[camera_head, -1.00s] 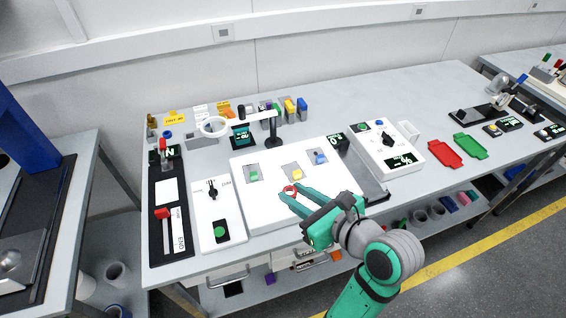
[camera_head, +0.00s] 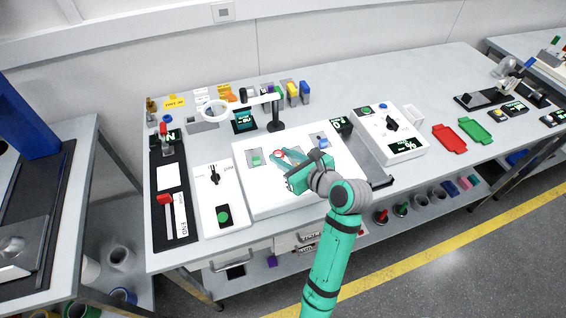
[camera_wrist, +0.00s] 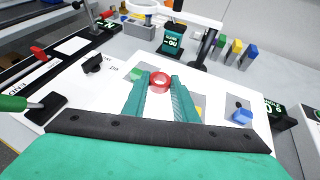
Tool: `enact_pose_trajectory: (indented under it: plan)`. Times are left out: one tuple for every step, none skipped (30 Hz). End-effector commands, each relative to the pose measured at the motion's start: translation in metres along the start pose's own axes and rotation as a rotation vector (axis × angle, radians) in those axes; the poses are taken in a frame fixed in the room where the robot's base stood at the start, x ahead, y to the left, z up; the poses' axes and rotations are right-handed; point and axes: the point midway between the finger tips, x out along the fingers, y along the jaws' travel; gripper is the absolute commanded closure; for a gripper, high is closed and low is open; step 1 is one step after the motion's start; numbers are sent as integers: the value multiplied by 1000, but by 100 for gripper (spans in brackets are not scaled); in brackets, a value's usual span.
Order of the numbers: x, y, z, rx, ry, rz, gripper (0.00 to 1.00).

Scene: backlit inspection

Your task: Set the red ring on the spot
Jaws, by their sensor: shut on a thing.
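The red ring (camera_head: 279,153) is held between the fingertips of my gripper (camera_head: 281,156), above the white light panel (camera_head: 262,200). The wrist view shows the ring (camera_wrist: 160,79) pinched at the ends of the two teal fingers (camera_wrist: 160,88). The panel carries grey plates with a green block (camera_head: 256,160), a yellow block, mostly hidden behind my gripper, and a blue block (camera_head: 323,142). In the wrist view the yellow block (camera_wrist: 198,112) shows beside the right finger. I cannot make out which mark is the spot.
A magnifier lamp (camera_head: 275,118) stands behind the panel, its ring-shaped head reaching left. A white switch box (camera_head: 217,190) is left of the panel, a dial box (camera_head: 392,135) right of it. Red (camera_head: 449,138) and green trays lie further right.

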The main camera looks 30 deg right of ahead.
Motion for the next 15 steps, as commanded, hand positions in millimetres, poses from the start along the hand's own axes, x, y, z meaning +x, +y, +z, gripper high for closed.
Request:
enact_pose_trajectory:
  plan:
    - [3,-1,-2,0,0,0,95]
    - [4,-1,-2,0,0,0,95]
    - [6,-2,-3,0,0,0,95]
    - [7,-2,-4,0,0,1,95]
    - [8,-2,-5,0,0,1,95]
    - [11,-3,-6,0,0,2,95]
    - [14,-3,-8,0,1,3,95]
    - [18,-4,-10,1,2,3,95]
    - [19,-4,-17,3,2,2,95]
    - [21,-4,-22,3,3,2,95]
    - [22,-4,-26,2,3,2,95]
    - [24,-4,-30,3,2,1,95]
    - [26,-4,-34,2,2,1,95]
    - [27,-4,-36,1,3,1,95]
    - [27,-5,-38,1,2,0,95]
